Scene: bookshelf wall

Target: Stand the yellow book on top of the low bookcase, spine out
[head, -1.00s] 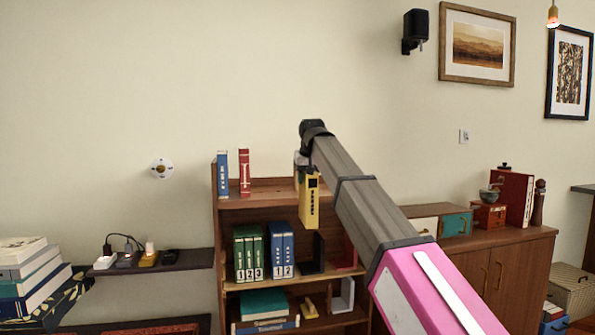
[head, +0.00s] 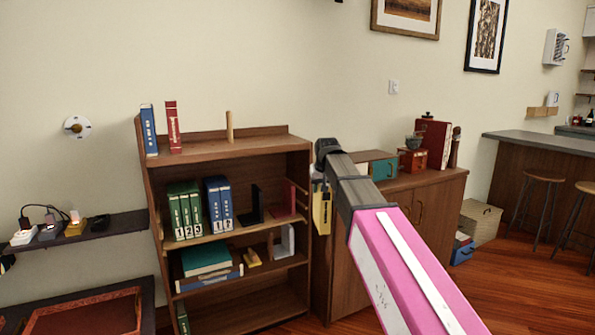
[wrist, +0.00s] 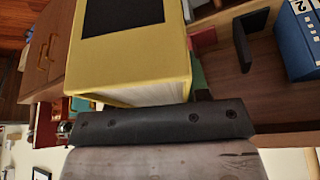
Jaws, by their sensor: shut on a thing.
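The yellow book (head: 321,208) hangs upright from my gripper (head: 320,181), just past the right side of the low bookcase in the head view. My gripper is shut on it; its fingers are mostly hidden behind my arm. The yellow book (wrist: 130,75) also fills the middle of the wrist view, with a dark patch on its cover and pale page edges, close against a black finger. The low bookcase (head: 225,148) has a bare wooden top with a blue book (head: 148,130) and a red book (head: 173,127) standing at its left end.
A short wooden peg (head: 229,127) stands on the bookcase top, with bare space around it. A cabinet (head: 430,195) with boxes and red books stands right of the bookcase.

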